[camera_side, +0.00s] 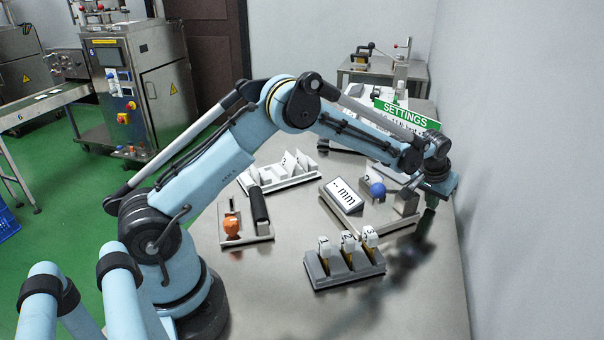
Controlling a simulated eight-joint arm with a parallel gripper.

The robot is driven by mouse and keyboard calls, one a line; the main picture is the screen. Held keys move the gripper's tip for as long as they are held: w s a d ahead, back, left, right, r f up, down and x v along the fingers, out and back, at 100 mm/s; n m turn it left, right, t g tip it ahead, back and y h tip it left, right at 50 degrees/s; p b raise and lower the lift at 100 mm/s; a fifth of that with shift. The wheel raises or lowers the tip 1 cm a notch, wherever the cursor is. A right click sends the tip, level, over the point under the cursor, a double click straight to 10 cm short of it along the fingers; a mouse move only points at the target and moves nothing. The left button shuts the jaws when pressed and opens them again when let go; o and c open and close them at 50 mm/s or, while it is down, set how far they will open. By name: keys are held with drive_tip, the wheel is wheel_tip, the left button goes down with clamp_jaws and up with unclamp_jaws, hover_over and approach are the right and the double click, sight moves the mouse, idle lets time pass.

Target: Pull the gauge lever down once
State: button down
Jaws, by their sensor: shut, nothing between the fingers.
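The gauge has a tilted white display (345,196) reading "-- mm" on a flat metal base (372,228), at the middle right of the table. A blue ball knob (377,190), which looks like the end of the gauge lever, shows just right of the display. The lever's arm is mostly hidden, so its exact angle cannot be told. A grey block (405,203) stands at the right end of the base. My gripper (430,203) is shut and empty, pointing down to the right of that block. It looks apart from the blue knob.
A grey rack (345,272) with numbered tags stands in front of the gauge. A small fixture with an orange knob (232,225) and black roller is at left. A white slotted tray (280,182) lies behind. A green SETTINGS sign (407,114) stands at the back. A wall bounds the right.

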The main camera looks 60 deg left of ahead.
wheel_tip(320, 180, up, 11)
idle(1.3)
drive_tip(key=s+r+m+t, duration=0.1)
drive_tip(key=s+r, duration=0.3)
drive_tip(key=s, duration=0.4)
drive_tip(key=s+r+m, duration=0.1)
drive_tip(key=s+r, duration=0.3)
drive_tip(key=s, duration=0.3)
drive_tip(key=s+f+t, duration=0.1)
drive_tip(key=s+f, duration=0.1)
drive_tip(key=s, duration=0.6)
drive_tip(key=s+f+m+h, duration=0.1)
drive_tip(key=s+f, duration=0.2)
drive_tip(key=s, duration=0.5)
drive_tip(key=shift+d+f+t, duration=0.2)
drive_tip(key=shift+d+t, duration=0.2)
